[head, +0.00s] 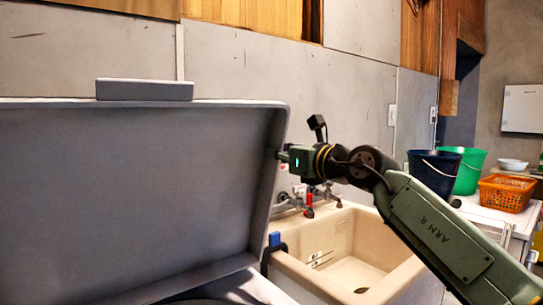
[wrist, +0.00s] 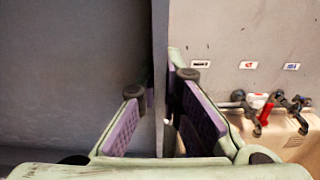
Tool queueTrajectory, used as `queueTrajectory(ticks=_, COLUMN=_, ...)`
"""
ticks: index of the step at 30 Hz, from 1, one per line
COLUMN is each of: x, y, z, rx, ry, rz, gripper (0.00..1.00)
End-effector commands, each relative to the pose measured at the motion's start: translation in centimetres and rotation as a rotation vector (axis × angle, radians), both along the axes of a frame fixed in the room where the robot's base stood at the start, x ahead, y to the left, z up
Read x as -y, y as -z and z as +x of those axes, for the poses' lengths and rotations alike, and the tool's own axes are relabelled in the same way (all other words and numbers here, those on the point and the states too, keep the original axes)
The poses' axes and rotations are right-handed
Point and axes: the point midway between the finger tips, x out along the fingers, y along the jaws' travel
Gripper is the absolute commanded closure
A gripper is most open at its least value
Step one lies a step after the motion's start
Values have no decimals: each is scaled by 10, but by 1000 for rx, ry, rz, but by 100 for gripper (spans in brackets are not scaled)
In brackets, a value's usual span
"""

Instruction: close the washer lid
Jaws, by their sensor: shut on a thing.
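The grey washer lid (head: 140,190) stands open and nearly upright, filling the left of the head view, with a block-shaped piece (head: 145,90) on its upper edge. My gripper (head: 283,156) is at the lid's right edge, near its upper corner. In the wrist view the lid (wrist: 75,65) fills the left side, and the fingers of my gripper (wrist: 162,100) lie on either side of its edge, shut on it. The fingertips are partly hidden by the lid in the head view. Only a dark sliver of the washer's top shows below the lid.
A beige utility sink (head: 350,262) with taps (head: 310,195) stands right of the lid. Further right, a dark blue bucket (head: 433,170), a green bucket (head: 468,172) and an orange basket (head: 506,192) stand on a white surface. A panelled wall (head: 340,90) is behind.

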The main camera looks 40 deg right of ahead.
Motion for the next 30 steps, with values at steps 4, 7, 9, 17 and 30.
queueTrajectory(ticks=4, x=1, y=9, z=-12, rx=-2, ry=1, rz=0, gripper=100)
queueTrajectory(ticks=7, x=1, y=11, z=-19, rx=-3, ry=1, rz=-1, gripper=100)
queueTrajectory(ticks=9, x=0, y=13, z=-24, rx=-3, ry=0, rz=-1, gripper=100)
queueTrajectory(ticks=17, x=0, y=21, z=-44, rx=-3, ry=0, rz=0, gripper=100)
queueTrajectory(ticks=30, x=0, y=26, z=-66, rx=-1, ry=1, rz=0, gripper=100)
